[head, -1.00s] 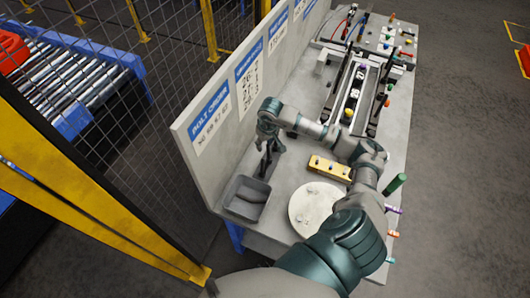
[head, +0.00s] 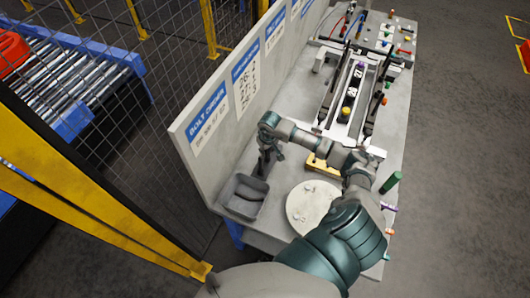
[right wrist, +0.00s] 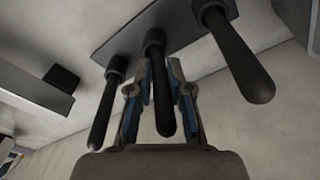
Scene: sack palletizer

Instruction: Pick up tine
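Several dark tines with thick collars hang in a row from a grey plate in the right wrist view. The middle tine (right wrist: 158,90) lies between the two blue-padded fingers of my right gripper (right wrist: 160,72). One tine (right wrist: 103,110) is to its left and a larger-looking one (right wrist: 236,55) to its right. The pads are close to the middle tine on both sides; whether they press on it I cannot tell. In the head view my right gripper (head: 264,163) is small and dark beside the board, above the grey bin. My left gripper is not in view.
The bench holds a grey bin (head: 243,197), a white round plate (head: 313,208), a yellow block (head: 322,172) partly behind my arm, and a rail fixture (head: 345,100). An upright sign board (head: 215,140) closes the left side. A mesh fence and roller conveyor (head: 70,90) lie beyond.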

